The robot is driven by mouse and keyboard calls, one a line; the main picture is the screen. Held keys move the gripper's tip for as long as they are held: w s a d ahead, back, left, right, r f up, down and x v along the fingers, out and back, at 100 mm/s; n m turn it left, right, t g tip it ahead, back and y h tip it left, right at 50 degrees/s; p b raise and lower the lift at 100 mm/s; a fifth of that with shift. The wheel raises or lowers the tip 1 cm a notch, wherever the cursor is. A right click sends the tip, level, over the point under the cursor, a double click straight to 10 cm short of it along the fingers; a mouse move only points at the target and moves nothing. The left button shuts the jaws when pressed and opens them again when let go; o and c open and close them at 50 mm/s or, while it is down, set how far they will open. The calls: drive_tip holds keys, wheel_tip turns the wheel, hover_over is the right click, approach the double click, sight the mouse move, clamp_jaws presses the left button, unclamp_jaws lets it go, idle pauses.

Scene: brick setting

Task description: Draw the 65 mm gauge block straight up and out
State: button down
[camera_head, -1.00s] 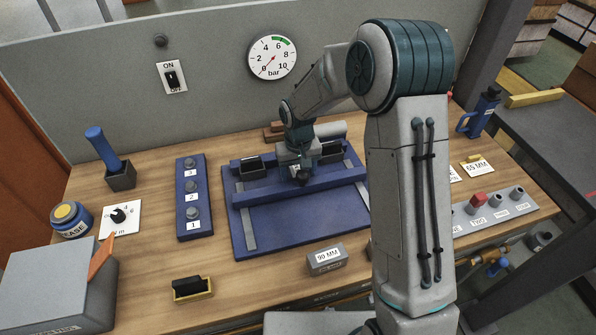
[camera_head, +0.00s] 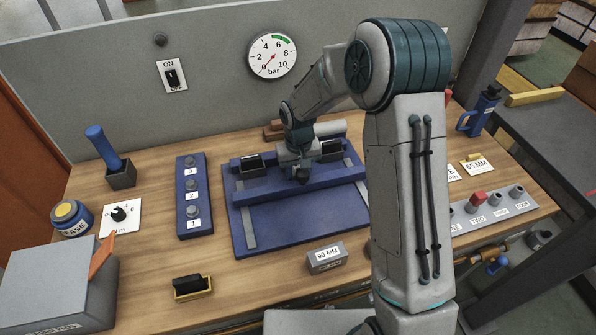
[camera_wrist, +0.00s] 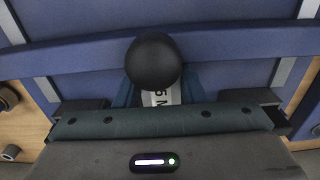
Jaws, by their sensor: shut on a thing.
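My gripper (camera_head: 301,170) is at the crossbar of the blue fixture (camera_head: 300,222), at the middle of the bench. The wrist view shows the crossbar (camera_wrist: 230,42) running across the picture. A white label with part of "5 M" on it (camera_wrist: 160,98) marks the 65 mm gauge block, between my blue fingers (camera_wrist: 157,95). My gripper is shut on this block. A round black knob (camera_wrist: 153,61) stands in front and covers part of the block. Most of the block is hidden, and its seating in the fixture cannot be seen.
Black open boxes (camera_head: 251,163) flank my gripper on the fixture. A grey 90 MM block (camera_head: 326,257) stands in front. A blue strip with numbered knobs (camera_head: 193,197) lies left. A "65 MM" card (camera_head: 477,167) lies right. The wall with the gauge (camera_head: 272,56) stands behind.

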drive_tip(key=shift+r+p, duration=1.85)
drive_tip(key=shift+r, duration=1.5)
drive_tip(key=shift+r, duration=0.2)
